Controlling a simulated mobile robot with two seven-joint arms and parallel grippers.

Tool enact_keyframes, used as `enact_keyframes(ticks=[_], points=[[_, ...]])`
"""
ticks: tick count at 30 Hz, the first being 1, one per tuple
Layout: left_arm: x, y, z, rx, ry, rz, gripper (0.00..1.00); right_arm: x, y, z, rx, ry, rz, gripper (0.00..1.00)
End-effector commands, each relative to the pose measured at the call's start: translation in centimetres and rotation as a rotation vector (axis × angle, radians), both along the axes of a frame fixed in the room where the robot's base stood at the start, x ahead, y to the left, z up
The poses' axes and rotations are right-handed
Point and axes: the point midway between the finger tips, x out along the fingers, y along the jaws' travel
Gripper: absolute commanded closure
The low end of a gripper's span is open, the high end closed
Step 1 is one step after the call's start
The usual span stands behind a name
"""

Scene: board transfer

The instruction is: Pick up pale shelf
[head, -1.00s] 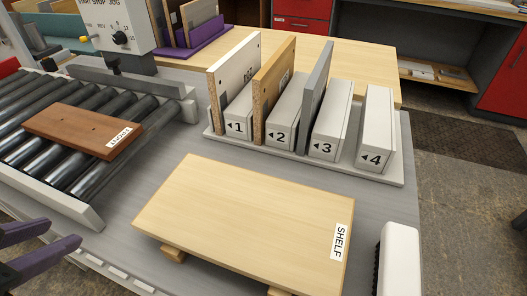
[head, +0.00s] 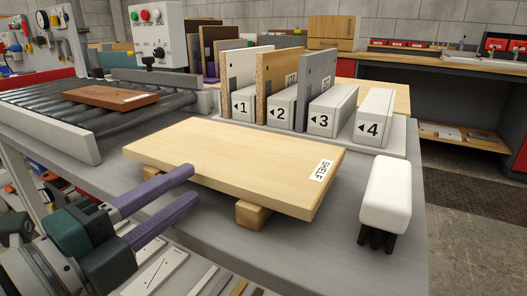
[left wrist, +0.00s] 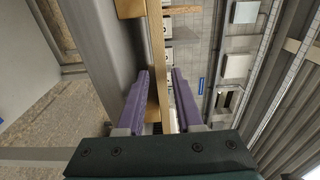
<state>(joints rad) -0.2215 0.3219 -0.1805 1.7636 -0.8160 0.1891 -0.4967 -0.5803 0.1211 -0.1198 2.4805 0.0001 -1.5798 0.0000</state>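The pale shelf (head: 235,160) is a light wood board with a SHELF label, lying flat on wooden blocks (head: 253,213) that hold it above the grey bench. My left gripper (head: 192,186) has two purple fingers, apart and empty, at the board's near long edge. In the left wrist view the shelf's edge (left wrist: 158,60) shows as a thin pale strip lined up with the gap between the fingers (left wrist: 160,85). Whether the fingertips reach past that edge, I cannot tell; no grip on it shows. My right gripper is in neither view.
A rack (head: 398,140) with numbered blocks holds upright boards behind the shelf. A brown board (head: 110,96) lies on the roller conveyor (head: 40,118) at left. A white-topped brush (head: 386,192) stands right of the shelf. Bare bench (head: 330,240) lies in front.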

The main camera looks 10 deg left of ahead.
Motion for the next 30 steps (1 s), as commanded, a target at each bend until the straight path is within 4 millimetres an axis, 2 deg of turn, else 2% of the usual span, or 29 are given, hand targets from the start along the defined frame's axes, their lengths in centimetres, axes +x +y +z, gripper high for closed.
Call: enact_keyframes(ticks=[5,12,22,30], points=[[1.4,-0.5,0.1,-0.001,-0.002,0.0,0.65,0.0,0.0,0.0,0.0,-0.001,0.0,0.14],[4.6,-1.5,0.2,-0.003,-0.001,0.001,0.65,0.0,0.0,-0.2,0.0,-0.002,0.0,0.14],[5.3,-1.8,0.1,-0.002,0.001,0.001,0.65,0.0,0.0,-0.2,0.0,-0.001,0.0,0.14],[5.3,-1.8,0.1,-0.003,0.001,0.001,0.95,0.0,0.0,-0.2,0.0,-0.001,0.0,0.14]])
